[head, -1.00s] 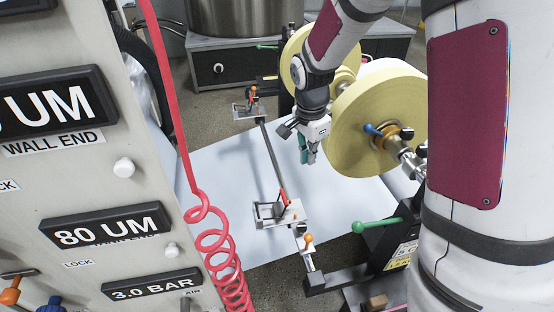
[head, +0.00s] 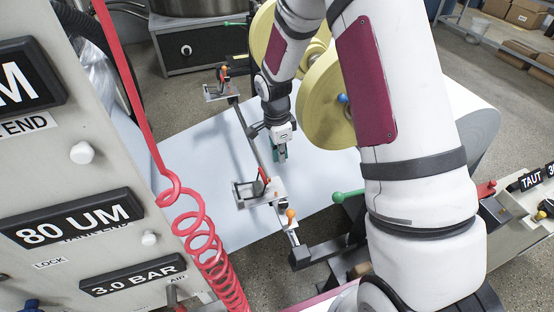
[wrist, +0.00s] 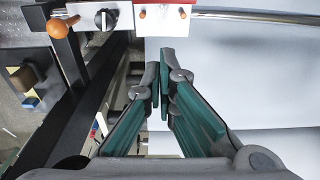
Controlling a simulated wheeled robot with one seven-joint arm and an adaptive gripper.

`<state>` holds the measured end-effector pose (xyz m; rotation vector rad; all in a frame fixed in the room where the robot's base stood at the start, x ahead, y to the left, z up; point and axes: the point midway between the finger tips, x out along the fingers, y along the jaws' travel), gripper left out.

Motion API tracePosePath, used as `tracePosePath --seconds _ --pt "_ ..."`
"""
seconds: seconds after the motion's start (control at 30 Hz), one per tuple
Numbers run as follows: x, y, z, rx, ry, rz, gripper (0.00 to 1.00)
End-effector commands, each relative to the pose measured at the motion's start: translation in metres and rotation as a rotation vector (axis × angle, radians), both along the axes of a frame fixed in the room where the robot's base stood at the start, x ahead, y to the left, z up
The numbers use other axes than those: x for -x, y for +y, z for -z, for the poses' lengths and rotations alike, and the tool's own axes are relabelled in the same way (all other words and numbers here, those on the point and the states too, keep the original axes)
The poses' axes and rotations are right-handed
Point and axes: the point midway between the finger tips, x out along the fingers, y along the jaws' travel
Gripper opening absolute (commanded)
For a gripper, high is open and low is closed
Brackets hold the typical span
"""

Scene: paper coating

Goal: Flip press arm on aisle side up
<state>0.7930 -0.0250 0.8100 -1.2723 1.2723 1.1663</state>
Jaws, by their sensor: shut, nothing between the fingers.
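The near press assembly (head: 262,190), which I take as the aisle side, is a metal plate with a dark frame and a red lever (head: 264,175) standing up from it. It sits at the near end of a dark bar crossing the white paper (head: 205,150). In the wrist view its plate (wrist: 162,20) with two small orange pins shows at the top, partly cut off. My gripper (head: 280,155) is shut and empty, green-fingered, above the paper just beyond and right of this assembly. Its fingertips (wrist: 165,58) appear below the plate in the wrist view, apart from it.
An orange knob (head: 291,214) stands on the bar's near end; it also shows in the wrist view (wrist: 62,28). A similar far assembly (head: 222,88) is at the other end. Yellow rolls (head: 325,105) stand close right of my gripper. A red coiled hose (head: 205,235) hangs at left.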

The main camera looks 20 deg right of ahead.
Motion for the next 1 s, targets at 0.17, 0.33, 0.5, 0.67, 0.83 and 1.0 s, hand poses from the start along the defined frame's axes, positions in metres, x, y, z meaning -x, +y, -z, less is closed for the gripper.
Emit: tracePosePath --seconds 0.17,0.33,0.5,0.67,0.83,1.0 --pt "0.001 -0.003 0.035 -0.001 0.005 0.0 0.0" --pt "0.001 -0.005 0.068 -0.001 0.004 -0.001 0.0" --pt "-0.001 0.003 0.078 -0.003 -0.003 -0.004 0.0" --pt "0.0 0.018 0.067 -0.002 -0.001 -0.002 0.0" --pt "0.0 0.025 0.063 0.0 0.0 -0.001 0.0" --pt "0.0 0.026 0.062 0.0 0.001 0.0 0.0"
